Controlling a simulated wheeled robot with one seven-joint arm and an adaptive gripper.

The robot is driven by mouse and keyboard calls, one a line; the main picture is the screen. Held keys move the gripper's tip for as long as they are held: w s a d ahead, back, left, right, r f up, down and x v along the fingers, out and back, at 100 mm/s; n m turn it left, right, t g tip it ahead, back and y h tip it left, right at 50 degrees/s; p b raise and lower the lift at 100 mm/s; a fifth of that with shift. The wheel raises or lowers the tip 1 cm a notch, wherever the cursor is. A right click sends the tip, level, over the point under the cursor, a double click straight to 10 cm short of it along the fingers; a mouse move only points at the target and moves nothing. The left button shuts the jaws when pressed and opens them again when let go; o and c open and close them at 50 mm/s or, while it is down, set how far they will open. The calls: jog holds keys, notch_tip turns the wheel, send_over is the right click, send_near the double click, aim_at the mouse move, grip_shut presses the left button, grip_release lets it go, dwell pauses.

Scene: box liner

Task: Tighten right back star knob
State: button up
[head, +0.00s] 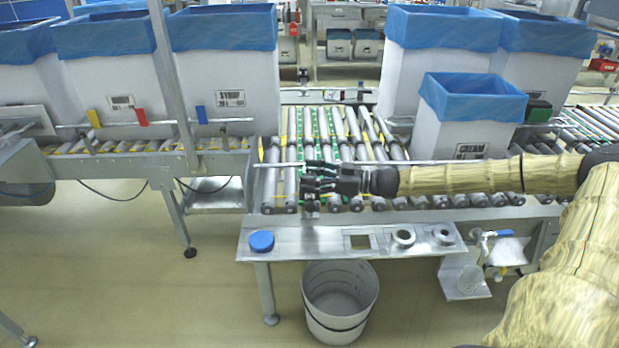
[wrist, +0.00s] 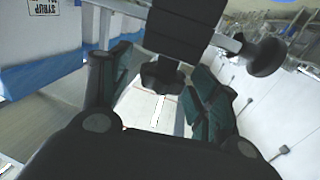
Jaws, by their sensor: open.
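In the wrist view a black star knob (wrist: 162,77) hangs at the end of a black block and sits between the two fingers in the picture. A second black knob (wrist: 266,57) stands to its right on a metal rod. I cannot tell for sure which is the right back one. My gripper (wrist: 155,95) is open, with one finger on each side of the first knob; no contact is clear. In the head view my gripper (head: 312,182) is over the front part of the roller conveyor, beside the guide rail (head: 290,163). The knob is hard to make out there.
A steel shelf (head: 325,241) with a blue lid (head: 261,241) runs along the conveyor's front. A grey bin (head: 340,297) stands below. A lined box marked cream (head: 468,115) stands on the rollers to the right, behind my arm. Rollers (head: 340,133) behind the gripper are clear.

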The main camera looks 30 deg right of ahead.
jog(key=shift+w+a+r, duration=0.1)
jog(key=shift+w+a, duration=0.05)
jog(key=shift+a, duration=0.1)
jog(key=shift+c, duration=0.2)
jog(key=c, duration=1)
